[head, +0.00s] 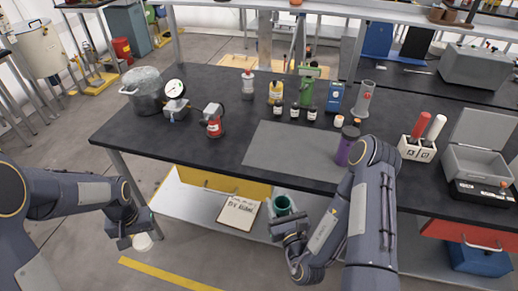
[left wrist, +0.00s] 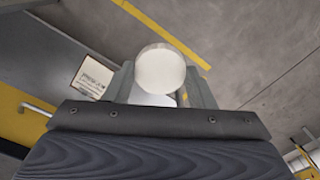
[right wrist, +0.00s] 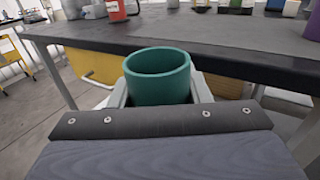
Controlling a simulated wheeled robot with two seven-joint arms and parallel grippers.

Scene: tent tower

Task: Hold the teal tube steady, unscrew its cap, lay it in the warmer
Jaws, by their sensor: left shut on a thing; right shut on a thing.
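The teal tube (head: 283,205) is held in my right gripper (head: 287,226), in front of the table's near edge. The right wrist view shows the teal tube (right wrist: 158,75) between both fingers, with its mouth open and uncapped. My left gripper (head: 133,240) is well to the left and lower, shut on a round white cap (head: 142,242). The left wrist view shows the white cap (left wrist: 160,69) between the fingers. The two grippers are far apart. A grey box with a raised lid (head: 477,160), which looks like the warmer, stands at the table's right end.
A rack with red and white handles (head: 417,149) stands left of the grey box. A purple cylinder (head: 347,147) is by the grey mat (head: 290,150). Bottles, a pot (head: 146,92) and a red container (head: 213,128) stand further back. A lower shelf (head: 195,196) lies under the table.

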